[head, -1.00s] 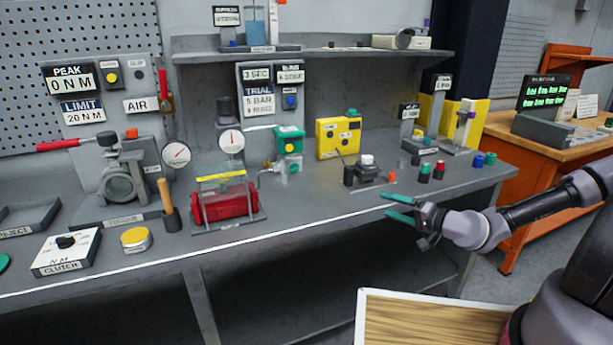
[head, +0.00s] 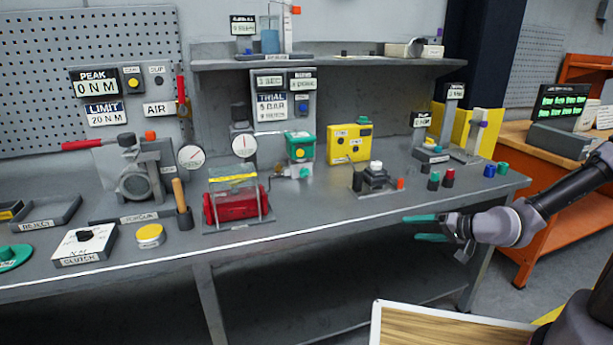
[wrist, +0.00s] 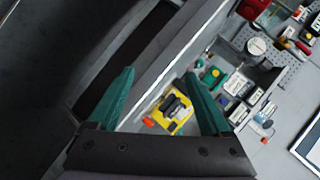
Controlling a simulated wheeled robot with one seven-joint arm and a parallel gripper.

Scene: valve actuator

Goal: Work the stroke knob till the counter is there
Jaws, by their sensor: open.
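My gripper (head: 422,228) is open and empty, just off the front edge of the bench. Its green fingers also show in the wrist view (wrist: 160,75). No label reading "stroke" is legible. A dark block with a white-topped knob (head: 376,167) stands on the bench, beyond and left of the fingertips. Two small posts with displays stand at the back right: a shorter one (head: 421,119) and a taller one (head: 455,91). Their print is too small to read, so I cannot tell which is the counter. My gripper touches none of these.
A yellow box (head: 348,144), a green-topped unit (head: 300,147) and a red cylinder in a frame (head: 236,205) stand left. Small coloured caps, one red (head: 448,176), stand near the right end. An orange desk (head: 565,195) is at the right. The bench front edge lies close.

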